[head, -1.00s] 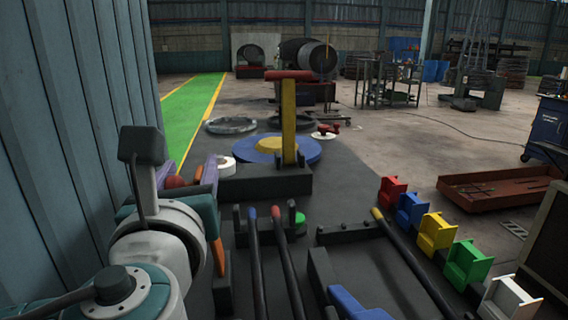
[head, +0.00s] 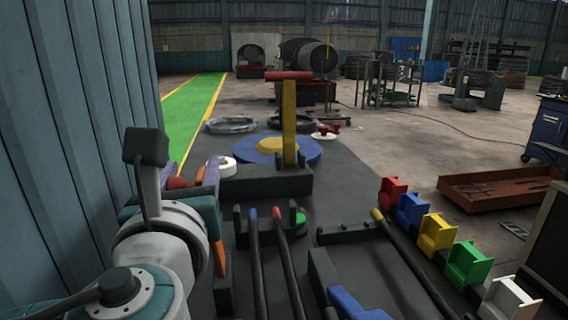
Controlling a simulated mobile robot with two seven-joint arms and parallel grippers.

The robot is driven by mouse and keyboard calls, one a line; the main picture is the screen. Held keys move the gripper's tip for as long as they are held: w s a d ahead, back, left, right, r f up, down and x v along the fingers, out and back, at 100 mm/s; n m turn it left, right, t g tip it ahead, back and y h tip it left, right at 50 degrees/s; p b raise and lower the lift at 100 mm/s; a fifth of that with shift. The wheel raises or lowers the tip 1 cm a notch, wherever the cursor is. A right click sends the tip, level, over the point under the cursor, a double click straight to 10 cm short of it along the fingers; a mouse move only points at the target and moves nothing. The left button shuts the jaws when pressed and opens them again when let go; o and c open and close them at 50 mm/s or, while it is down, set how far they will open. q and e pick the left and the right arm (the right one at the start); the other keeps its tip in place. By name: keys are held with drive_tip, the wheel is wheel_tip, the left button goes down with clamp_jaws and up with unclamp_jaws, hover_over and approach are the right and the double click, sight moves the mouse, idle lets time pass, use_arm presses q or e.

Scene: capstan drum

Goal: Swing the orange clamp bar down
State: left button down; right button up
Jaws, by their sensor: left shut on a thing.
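My left gripper (head: 188,178) is at the left, at the end of my arm, with purple fingers reaching forward past a teal body. Its fingers stand around a red ball-shaped knob (head: 177,183) and a small orange piece. I take it as shut on the orange clamp bar, but the contact is mostly hidden by my wrist. An orange bar length (head: 217,257) shows just right of my wrist, slanting steeply; the rest of it is hidden behind the arm. My right gripper is not in view.
A dark bench carries a yellow upright post (head: 289,122) with a red top and a blue disc (head: 265,149). Two long levers with blue and red tips stand right of my arm. Coloured blocks line the right edge. A ribbed wall (head: 75,130) is close on the left.

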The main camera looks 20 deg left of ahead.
use_arm(q)
drive_tip(key=shift+w+d+r+m+p, duration=0.4)
drive_tip(key=shift+d+m+p, duration=0.25)
drive_tip(key=shift+p, duration=0.4)
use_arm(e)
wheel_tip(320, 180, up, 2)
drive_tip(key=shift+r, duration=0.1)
use_arm(q)
drive_tip(key=w+d+f+m+p, duration=0.1)
drive_tip(key=w+d+m+p, duration=0.2)
drive_tip(key=d+m, duration=0.2)
drive_tip(key=shift+f+m, duration=0.15)
drive_tip(key=shift+m, duration=0.2)
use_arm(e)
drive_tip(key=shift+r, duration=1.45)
use_arm(q)
drive_tip(key=shift+w+d, duration=0.1)
drive_tip(key=shift+c, duration=1.5)
unclamp_jaws()
